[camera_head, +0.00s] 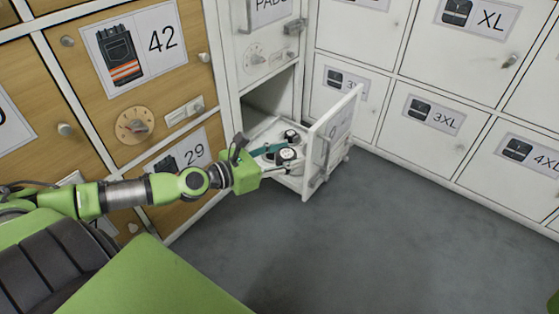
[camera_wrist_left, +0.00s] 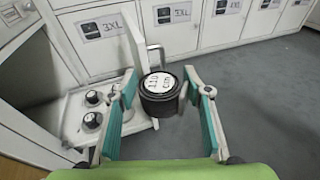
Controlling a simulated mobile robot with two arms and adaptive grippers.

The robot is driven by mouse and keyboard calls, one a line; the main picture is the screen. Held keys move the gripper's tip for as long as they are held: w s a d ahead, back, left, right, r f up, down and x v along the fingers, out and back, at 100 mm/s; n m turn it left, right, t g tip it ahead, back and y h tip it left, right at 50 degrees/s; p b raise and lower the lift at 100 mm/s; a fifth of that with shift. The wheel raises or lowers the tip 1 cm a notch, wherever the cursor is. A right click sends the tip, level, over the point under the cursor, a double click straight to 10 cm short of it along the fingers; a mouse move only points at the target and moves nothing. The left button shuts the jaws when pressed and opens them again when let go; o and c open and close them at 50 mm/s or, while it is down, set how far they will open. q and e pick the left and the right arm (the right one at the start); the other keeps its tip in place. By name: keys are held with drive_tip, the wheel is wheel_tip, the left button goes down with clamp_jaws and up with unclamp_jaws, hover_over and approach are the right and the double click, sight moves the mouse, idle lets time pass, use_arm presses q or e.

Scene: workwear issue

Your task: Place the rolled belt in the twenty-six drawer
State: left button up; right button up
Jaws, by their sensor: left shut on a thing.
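My left gripper (camera_head: 276,152) is shut on a rolled belt (camera_wrist_left: 161,95), a black roll with a white top label reading "110 cm". The roll sits upright between the teal finger pads in the left wrist view and also shows in the head view (camera_head: 287,155). An open white drawer (camera_head: 322,150) stands under and beside the gripper. Its front label is seen too obliquely to read surely. Other black rolls (camera_wrist_left: 92,97) with white tops stand inside it, left of the held belt in the wrist view. I cannot tell whether the held belt touches the drawer. My right gripper is not in view.
Wooden lockers marked 42 (camera_head: 162,40) and 29 (camera_head: 192,158) stand at left. White lockers marked 3XL (camera_head: 433,116), XL and 4XL line the back and right. The drawer's raised front panel (camera_wrist_left: 136,48) and handle stand close to the held belt. Grey floor (camera_head: 400,235) is clear.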

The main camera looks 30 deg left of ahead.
use_arm(q)
drive_tip(key=s+d+r+m+g+h, duration=0.5)
drive_tip(key=s+d+r, duration=0.5)
drive_tip(key=s+r, duration=0.4)
drive_tip(key=shift+m+h, duration=0.8)
drive_tip(key=shift+h, duration=0.3)
